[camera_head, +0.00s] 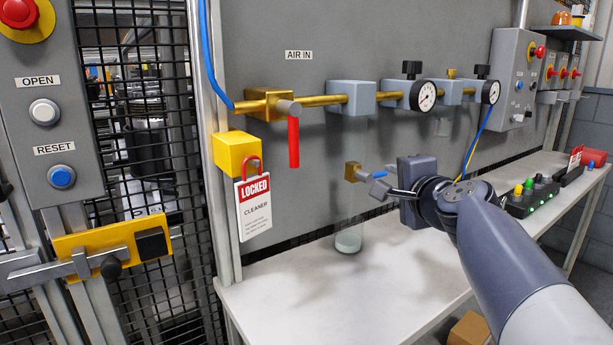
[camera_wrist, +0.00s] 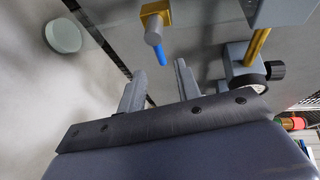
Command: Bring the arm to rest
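My gripper (camera_head: 383,184) hangs in front of the grey panel, above the white bench, at the end of my arm, which reaches in from the lower right. In the wrist view its two fingers (camera_wrist: 158,78) stand apart with nothing between them. A small brass valve (camera_head: 352,172) with a blue lever sits on the panel just beyond the fingertips. It also shows in the wrist view (camera_wrist: 155,14), with its blue lever (camera_wrist: 160,54) pointing toward the gap between the fingers. I cannot tell whether a finger touches the lever.
A brass air line with a red lever (camera_head: 293,142), blocks and gauges (camera_head: 423,96) runs above my gripper. A LOCKED tag (camera_head: 254,208) hangs from a yellow block at left. The bench's (camera_head: 290,295) front left is clear; a button box (camera_head: 530,198) stands right.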

